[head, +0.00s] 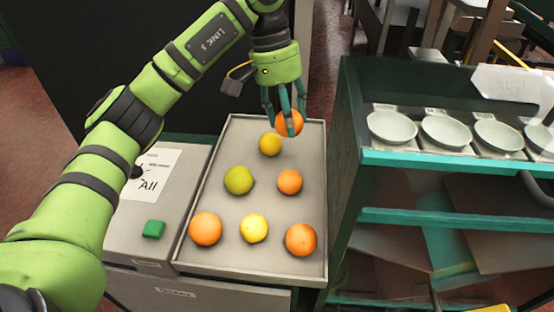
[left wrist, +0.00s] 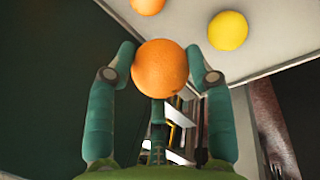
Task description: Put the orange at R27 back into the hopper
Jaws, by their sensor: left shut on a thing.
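My left gripper (head: 283,115) is shut on an orange (head: 291,124) at the far end of a shallow grey tray (head: 220,190). In the left wrist view the held orange (left wrist: 160,67) sits between the fingertips (left wrist: 163,70), and part of the tray (left wrist: 277,50) shows behind it. The tray holds several loose round fruits: oranges, yellow ones and a greenish one. A yellow fruit (head: 270,144) lies just nearer than the held orange. No R27 label can be read, and I cannot tell which thing is the hopper. My right gripper is not in view.
A dark green rack (head: 400,160) stands right of the tray, with several white dishes (head: 391,127) on its upper shelf. Left of the tray is a grey cabinet top (head: 125,225) with a green button (head: 153,229) and a paper sign (head: 153,175).

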